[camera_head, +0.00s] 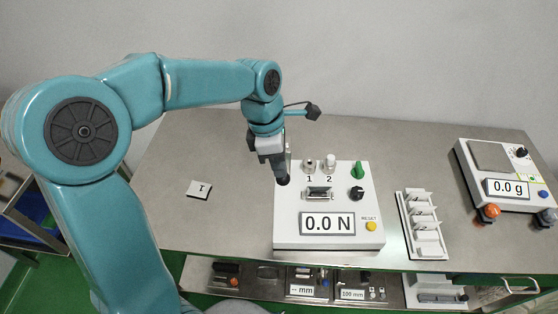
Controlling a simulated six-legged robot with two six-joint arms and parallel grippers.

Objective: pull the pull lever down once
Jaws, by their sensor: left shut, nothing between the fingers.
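A white force tester (262,241) stands on the grey table, with a display that reads 0.0 N. My left gripper (282,180) points down at the tester's left back part, shut and empty, its fingertips at or just above a dark round part there. A thin grey upright piece (289,157) stands right beside the gripper; I cannot tell if it is the pull lever. The gripper hides part of this area. My right gripper is not in view.
The tester bears a green knob (358,170), a black knob (357,193) and a yellow reset button (371,227). A white rack (429,247) and a scale (515,200) stand to the right. A small card (199,189) lies left. Bare table (235,215) separates card and tester.

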